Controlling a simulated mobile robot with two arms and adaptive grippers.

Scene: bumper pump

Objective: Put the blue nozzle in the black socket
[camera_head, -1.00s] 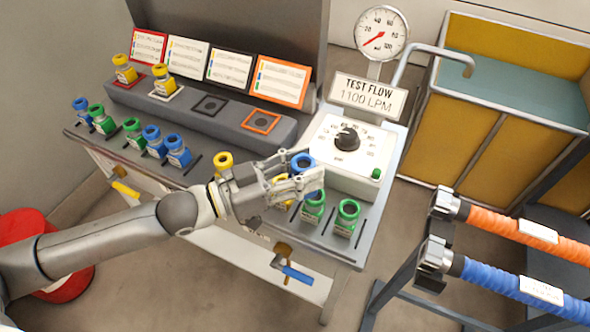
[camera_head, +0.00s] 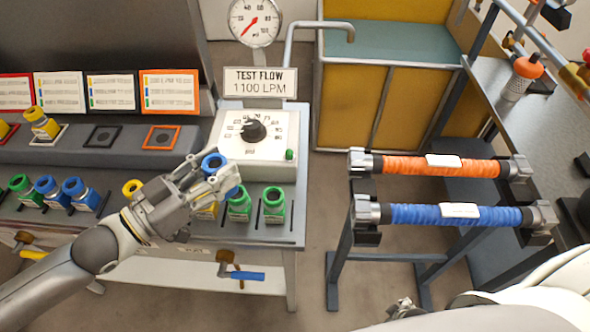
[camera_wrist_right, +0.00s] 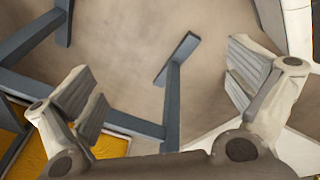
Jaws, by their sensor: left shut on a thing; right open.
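My left gripper (camera_head: 212,183) is shut on a blue nozzle (camera_head: 213,163), partly covered by the fingers. It is held at the bench's front row, beside two green nozzles; I cannot tell if its base is clear of the bench. The black socket (camera_head: 103,136), a black-framed square on the raised grey ledge, is empty. It lies farther back and to the left of the gripper. My right gripper (camera_wrist_right: 165,105) is open and empty in the right wrist view, above the floor and a blue-grey frame.
An empty orange socket (camera_head: 162,137) lies right of the black one; a yellow nozzle (camera_head: 43,124) stands in the white socket. Blue nozzles (camera_head: 82,194) stand front left, green ones (camera_head: 273,204) right. The dial box (camera_head: 255,140) and hose rack (camera_head: 440,168) are farther right.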

